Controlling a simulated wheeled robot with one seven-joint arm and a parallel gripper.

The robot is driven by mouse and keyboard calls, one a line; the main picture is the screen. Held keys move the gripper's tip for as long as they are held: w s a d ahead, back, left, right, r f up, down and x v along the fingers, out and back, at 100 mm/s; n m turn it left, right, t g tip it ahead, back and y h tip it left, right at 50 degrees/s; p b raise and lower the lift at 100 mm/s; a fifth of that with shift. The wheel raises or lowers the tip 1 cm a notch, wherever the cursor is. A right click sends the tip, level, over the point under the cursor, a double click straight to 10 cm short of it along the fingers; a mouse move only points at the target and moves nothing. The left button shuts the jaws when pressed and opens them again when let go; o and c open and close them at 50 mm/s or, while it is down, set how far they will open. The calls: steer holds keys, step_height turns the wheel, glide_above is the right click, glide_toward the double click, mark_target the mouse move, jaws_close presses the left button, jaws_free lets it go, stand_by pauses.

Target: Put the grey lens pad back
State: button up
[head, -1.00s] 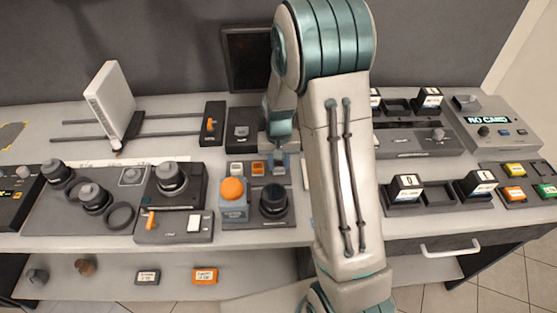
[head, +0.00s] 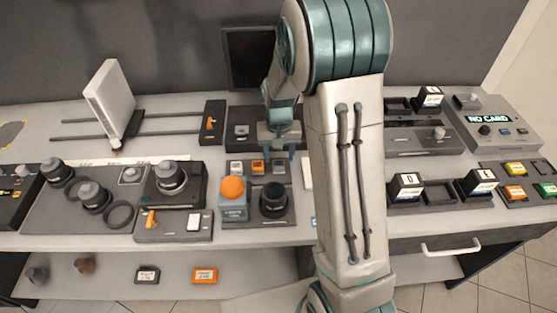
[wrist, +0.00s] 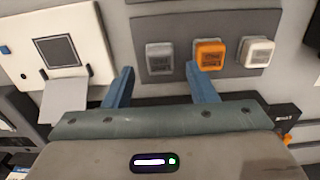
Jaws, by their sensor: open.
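The grey lens pad (wrist: 159,58), a small square block, sits on a dark grey panel in a row with an orange pad (wrist: 209,53) and a white pad (wrist: 257,52). In the head view the grey pad (head: 279,166) is the right one of the row. My gripper (head: 280,148) is above the panel, pointing down, with its blue fingers apart. In the wrist view my gripper (wrist: 159,70) is open and empty; the grey pad shows just beyond and between the fingertips. I cannot tell the exact height of the fingertips over it.
An orange dome on a grey-blue base (head: 233,190) and a dark lens (head: 273,200) stand just in front of the panel. A dark camera block (head: 175,185) is to the left. A white upright box (head: 110,97) stands farther back. My arm hides part of the bench to the right.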

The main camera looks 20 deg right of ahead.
mark_target(279, 164)
step_height(279, 164, up, 8)
steer(key=s+r+n+t, duration=0.1)
steer(key=s+r, duration=0.2)
steer(key=s, duration=0.7)
steer(key=s+r+n+t, duration=0.1)
steer(key=s+r, duration=0.3)
steer(key=s, duration=0.7)
steer(key=shift+r+t+b, duration=0.25)
steer(key=shift+t+b, duration=0.1)
steer(key=shift+t, duration=0.35)
